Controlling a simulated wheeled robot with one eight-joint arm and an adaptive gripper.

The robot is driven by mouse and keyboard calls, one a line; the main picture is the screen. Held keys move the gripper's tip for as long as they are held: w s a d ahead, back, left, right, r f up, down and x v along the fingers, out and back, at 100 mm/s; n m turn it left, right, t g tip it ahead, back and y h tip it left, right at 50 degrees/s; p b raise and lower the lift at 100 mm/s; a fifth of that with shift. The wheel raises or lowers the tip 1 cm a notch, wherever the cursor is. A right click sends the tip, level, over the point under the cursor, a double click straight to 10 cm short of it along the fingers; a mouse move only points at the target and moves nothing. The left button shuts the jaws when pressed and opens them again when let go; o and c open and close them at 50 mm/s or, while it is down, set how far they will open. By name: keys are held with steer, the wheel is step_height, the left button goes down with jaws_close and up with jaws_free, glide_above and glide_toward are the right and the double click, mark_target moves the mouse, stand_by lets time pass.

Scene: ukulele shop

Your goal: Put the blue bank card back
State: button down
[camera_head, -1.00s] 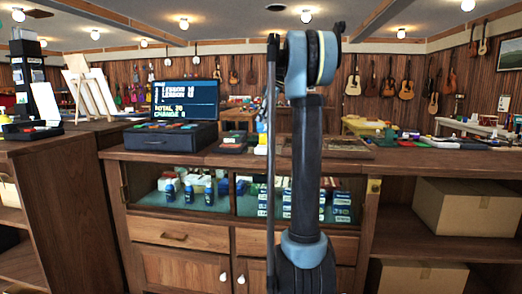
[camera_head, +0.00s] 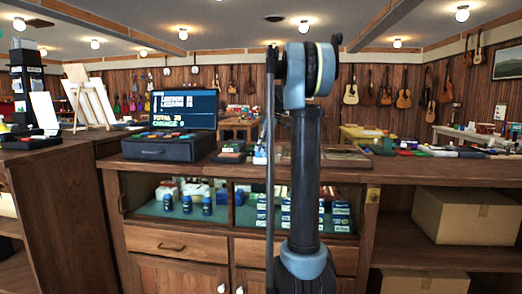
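I cannot single out the blue bank card for sure. Small flat coloured pieces, some of them blue, lie on top of the black cash-drawer box (camera_head: 168,148) on the counter (camera_head: 240,172), below a dark screen (camera_head: 184,108). My arm stands upright in the middle of the view and covers part of the counter. My gripper does not show, so I cannot see whether it holds anything.
A small dark tray (camera_head: 231,154) sits right of the box. Flat coloured items (camera_head: 411,151) lie on the right of the counter. The glass-fronted case below holds blue bottles (camera_head: 187,204) and small boxes. A cardboard box (camera_head: 463,215) fills the right shelf.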

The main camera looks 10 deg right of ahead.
steer(key=c, duration=1.8)
jaws_free()
steer(key=v, duration=1.2)
steer(key=s+a+f+m+h, duration=0.1)
steer(key=s+a+f+m, duration=0.1)
steer(key=s+f, duration=0.45)
steer(key=s+a+f+m+h, duration=0.1)
steer(key=s+f+m, duration=0.2)
steer(key=s, duration=0.6)
steer(key=s+a+f+m, duration=0.2)
steer(key=s+f, duration=0.3)
steer(key=s, duration=0.3)
steer(key=s+f+m+h, duration=0.2)
steer(key=s+f+m, duration=0.5)
steer(key=s+f, duration=1.2)
step_height(320, 180, down, 4)
steer(key=shift+d+f+t, duration=0.15)
steer(key=shift+d+t, duration=0.15)
steer(key=shift+t, duration=0.1)
